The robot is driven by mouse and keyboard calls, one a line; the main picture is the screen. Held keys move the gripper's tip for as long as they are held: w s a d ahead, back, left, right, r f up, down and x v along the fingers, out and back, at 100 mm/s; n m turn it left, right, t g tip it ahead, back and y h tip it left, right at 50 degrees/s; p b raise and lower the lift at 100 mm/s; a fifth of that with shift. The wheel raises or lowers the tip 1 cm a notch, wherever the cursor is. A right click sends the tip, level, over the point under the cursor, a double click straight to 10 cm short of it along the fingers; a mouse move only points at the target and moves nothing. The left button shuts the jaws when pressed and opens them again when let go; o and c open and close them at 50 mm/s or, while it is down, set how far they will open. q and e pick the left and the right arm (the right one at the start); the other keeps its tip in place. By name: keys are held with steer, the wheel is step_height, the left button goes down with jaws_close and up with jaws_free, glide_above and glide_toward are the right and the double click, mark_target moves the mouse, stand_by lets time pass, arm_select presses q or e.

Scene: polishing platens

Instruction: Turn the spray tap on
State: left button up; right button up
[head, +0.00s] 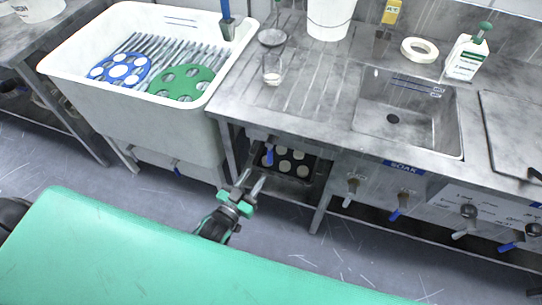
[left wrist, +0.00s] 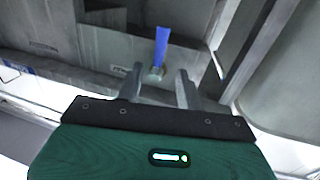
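A tap with a blue lever (head: 269,156) is under the front edge of the steel counter, left of the soak panel. In the left wrist view the blue lever (left wrist: 161,46) points up from a pale round hub, framed between my fingertips. I cannot read a label that names it as the spray tap. My left gripper (head: 254,184) is open and empty, a little below and in front of this tap, apparently not touching it. In the left wrist view the gripper's two fingers (left wrist: 160,78) are spread apart. My right gripper is in neither view.
A rack with several pale discs (head: 286,162) sits behind the tap. More lever taps (head: 404,204) line the panel right of the SOAK sign (head: 404,167). A white tub (head: 165,125) with blue and green platens stands left. A counter leg (head: 322,207) stands right.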

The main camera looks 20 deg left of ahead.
mark_target(268, 158)
arm_select(q)
steer(key=x, duration=1)
steer(key=shift+w+d+p, duration=0.15)
steer(key=shift+w+p, duration=0.1)
steer(key=shift+p, duration=0.1)
jaws_close()
